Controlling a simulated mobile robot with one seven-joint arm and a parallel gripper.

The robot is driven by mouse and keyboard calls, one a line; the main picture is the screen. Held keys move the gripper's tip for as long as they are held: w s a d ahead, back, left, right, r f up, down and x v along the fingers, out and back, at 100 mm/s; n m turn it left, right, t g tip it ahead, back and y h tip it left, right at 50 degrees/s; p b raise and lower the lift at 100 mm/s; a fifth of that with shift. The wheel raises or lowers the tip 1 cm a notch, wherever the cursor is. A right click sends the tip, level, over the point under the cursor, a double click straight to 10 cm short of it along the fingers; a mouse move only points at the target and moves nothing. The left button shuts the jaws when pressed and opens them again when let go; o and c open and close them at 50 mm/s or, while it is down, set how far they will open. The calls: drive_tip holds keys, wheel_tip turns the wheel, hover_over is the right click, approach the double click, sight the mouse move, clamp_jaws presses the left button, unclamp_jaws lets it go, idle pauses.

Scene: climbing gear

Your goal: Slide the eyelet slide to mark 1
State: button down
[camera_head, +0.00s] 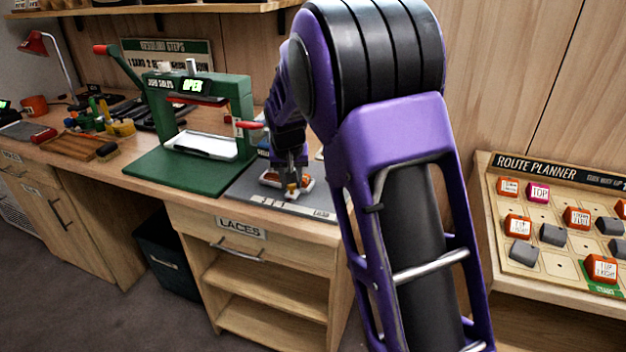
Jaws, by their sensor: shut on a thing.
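A grey eyelet plate (246,189) lies on the bench to the right of the green press. A pale strip (300,207) with small marks and lettering runs along its front edge; I cannot tell which mark is which at this size. The eyelet slide (271,179), a small whitish piece with an orange-brown part, sits on the plate behind the strip. My gripper (292,187) points down at it, shut on a small brass-coloured part of the slide. The fingers and my arm hide part of the slide and the plate's right side.
The green press (150,125) with a red-handled lever and a lit "OPEN" display stands close on the left. A drawer marked LACES (240,232) is below. A route planner board (560,215) with several blocks stands at right. My purple arm covers the middle.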

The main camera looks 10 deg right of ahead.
drive_tip(key=shift+w+a, duration=0.25)
drive_tip(key=shift+a, duration=0.15)
drive_tip(key=c, duration=0.6)
unclamp_jaws()
drive_tip(key=shift+c, duration=0.2)
drive_tip(key=d+p+v, duration=0.1)
drive_tip(key=p+v, duration=0.1)
drive_tip(key=v, duration=1.5)
drive_tip(key=shift+s+a+r, duration=0.15)
drive_tip(key=shift+a+r, duration=0.05)
drive_tip(key=shift+a, duration=0.25)
